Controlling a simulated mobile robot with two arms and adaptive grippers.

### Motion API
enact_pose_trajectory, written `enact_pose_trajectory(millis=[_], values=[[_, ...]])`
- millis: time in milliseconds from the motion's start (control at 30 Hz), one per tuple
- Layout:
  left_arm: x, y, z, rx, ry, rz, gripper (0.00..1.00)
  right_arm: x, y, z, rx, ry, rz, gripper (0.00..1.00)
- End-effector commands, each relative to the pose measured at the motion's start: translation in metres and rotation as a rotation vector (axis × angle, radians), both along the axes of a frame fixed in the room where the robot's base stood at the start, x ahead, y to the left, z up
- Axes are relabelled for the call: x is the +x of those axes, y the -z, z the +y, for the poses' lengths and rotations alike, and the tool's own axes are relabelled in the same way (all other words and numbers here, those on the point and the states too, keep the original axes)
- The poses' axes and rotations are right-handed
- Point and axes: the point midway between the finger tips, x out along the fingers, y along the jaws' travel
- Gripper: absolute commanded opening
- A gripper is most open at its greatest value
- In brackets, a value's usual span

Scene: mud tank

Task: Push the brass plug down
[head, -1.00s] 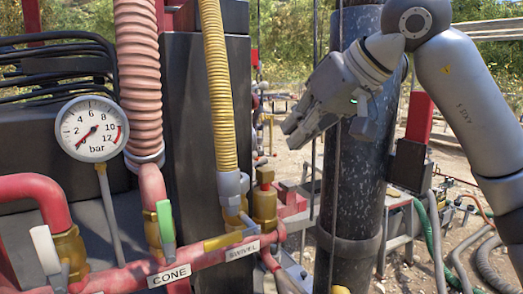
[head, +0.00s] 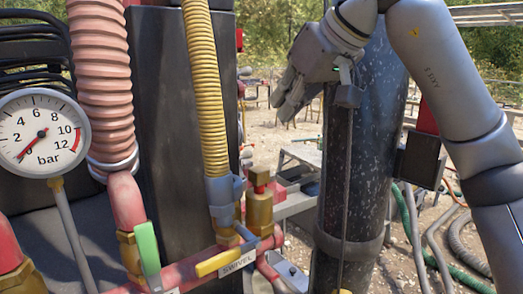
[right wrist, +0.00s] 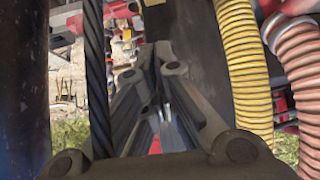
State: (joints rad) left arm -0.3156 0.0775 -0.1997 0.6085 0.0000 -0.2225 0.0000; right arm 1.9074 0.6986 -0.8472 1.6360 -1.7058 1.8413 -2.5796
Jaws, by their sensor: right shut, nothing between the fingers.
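A brass fitting (head: 259,208) with a red-brown top (head: 259,178) stands upright beside the lower end of the yellow hose in the head view. A small brass-coloured piece (head: 341,291) shows at the bottom edge, at the foot of a thin dark line; I cannot tell which of these is the plug. My left gripper is not in view.
A ribbed yellow hose (head: 209,90) and a pink-red hose (head: 104,75) hang left of the fitting. A pressure gauge (head: 42,132) and a green-handled valve (head: 147,245) are further left.

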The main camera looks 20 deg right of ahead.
Motion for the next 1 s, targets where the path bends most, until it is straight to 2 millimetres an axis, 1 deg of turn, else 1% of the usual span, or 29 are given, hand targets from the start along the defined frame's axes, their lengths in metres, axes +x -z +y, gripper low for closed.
enact_pose_trajectory(millis=[133, 333, 400, 467, 600, 700, 833, 1000], values=[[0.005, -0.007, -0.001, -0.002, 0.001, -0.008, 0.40, 0.016, 0.017, 0.006, -0.002, 0.000, 0.006, 0.00], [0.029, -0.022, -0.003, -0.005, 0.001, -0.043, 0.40, 0.045, 0.047, 0.017, -0.002, -0.002, 0.007, 0.00], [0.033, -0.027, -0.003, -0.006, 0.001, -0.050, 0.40, 0.055, 0.057, 0.020, -0.001, -0.001, 0.006, 0.00], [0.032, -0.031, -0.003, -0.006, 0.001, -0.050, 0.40, 0.063, 0.066, 0.023, -0.002, -0.001, 0.006, 0.00], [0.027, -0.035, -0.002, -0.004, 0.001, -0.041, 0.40, 0.061, 0.087, 0.022, -0.002, -0.001, 0.003, 0.00], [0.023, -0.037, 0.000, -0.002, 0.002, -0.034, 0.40, 0.062, 0.097, 0.022, -0.002, -0.001, 0.004, 0.00], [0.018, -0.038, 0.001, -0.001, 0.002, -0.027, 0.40, 0.062, 0.104, 0.023, -0.001, -0.001, 0.001, 0.00], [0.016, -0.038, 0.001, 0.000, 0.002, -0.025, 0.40, 0.062, 0.106, 0.023, -0.001, -0.001, 0.000, 0.00]])
